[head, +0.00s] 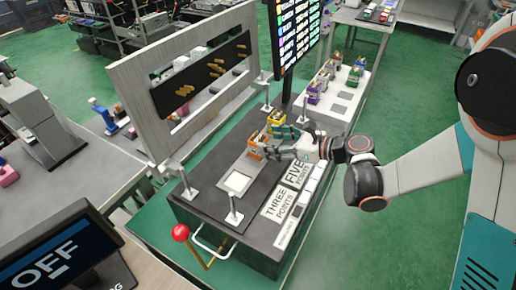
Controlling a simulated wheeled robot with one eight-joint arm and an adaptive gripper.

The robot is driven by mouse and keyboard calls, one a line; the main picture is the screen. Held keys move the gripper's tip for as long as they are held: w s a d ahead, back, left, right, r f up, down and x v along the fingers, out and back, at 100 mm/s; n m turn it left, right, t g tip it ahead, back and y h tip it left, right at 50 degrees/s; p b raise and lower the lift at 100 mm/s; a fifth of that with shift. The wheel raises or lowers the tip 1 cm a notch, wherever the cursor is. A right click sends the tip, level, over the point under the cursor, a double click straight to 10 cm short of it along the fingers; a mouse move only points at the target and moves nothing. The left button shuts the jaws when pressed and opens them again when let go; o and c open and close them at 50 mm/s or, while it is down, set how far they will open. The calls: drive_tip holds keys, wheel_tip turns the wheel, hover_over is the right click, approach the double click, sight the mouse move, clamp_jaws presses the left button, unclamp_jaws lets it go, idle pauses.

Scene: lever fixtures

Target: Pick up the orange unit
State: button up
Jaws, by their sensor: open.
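The orange unit (256,152) is a small block on the dark top of the lever fixture, just behind a white square pad. My gripper (272,143) reaches in from the right, low over the fixture top. It is open, with its fingertips close to the orange unit on that unit's right side. I cannot tell whether they touch it. A yellow unit (276,117) stands just behind the fingers.
Metal posts (234,212) stand around the fixture top, and a grey slotted panel (165,90) rises to the left. A dark score screen (298,35) stands behind. A red-knobbed lever (181,233) is at the front. More units (355,75) stand on a white bench.

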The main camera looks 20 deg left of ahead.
sight(263, 140)
drive_tip(key=shift+b+x, duration=1.1)
drive_tip(key=shift+x, duration=1.65)
drive_tip(key=shift+c, duration=0.3)
drive_tip(key=shift+s, duration=0.1)
drive_tip(key=c, duration=1.2)
